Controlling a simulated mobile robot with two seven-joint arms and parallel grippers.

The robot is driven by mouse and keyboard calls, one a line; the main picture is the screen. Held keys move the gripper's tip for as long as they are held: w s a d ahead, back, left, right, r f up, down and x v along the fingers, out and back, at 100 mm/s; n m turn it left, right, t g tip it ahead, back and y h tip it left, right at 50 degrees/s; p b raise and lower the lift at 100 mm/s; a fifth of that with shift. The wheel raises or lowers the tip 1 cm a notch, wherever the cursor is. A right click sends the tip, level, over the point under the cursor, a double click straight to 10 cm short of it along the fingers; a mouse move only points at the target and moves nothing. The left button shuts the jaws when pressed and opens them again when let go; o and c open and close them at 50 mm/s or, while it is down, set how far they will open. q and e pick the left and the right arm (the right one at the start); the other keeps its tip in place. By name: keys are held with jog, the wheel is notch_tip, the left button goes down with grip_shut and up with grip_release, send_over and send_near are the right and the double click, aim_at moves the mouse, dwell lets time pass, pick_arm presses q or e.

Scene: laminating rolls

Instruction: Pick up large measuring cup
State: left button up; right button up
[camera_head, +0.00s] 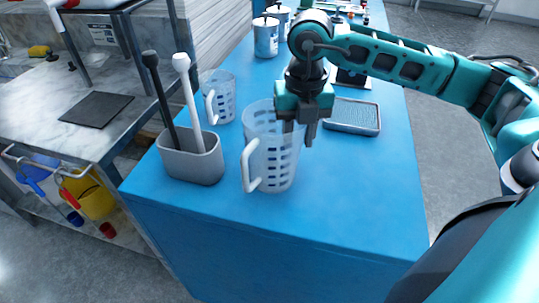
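The large measuring cup (273,160) is clear, with dark markings and a white handle on its left. It stands upright on the blue counter (370,215). My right gripper (300,132) points down at the right side of the cup's rim. Its two fingers are a little apart, and the rim seems to lie between them; I cannot tell whether they touch it. The gripper hides part of the rim. A smaller clear measuring cup (220,98) stands behind and to the left. My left gripper is not in view.
A grey holder (192,165) with a black and a white utensil stands just left of the cup. A grey tray (353,116) lies to the right. Metal canisters (266,38) stand behind. The counter's front right is clear.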

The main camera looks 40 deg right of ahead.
grip_shut()
jog(key=shift+r, duration=0.15)
dwell(0.4)
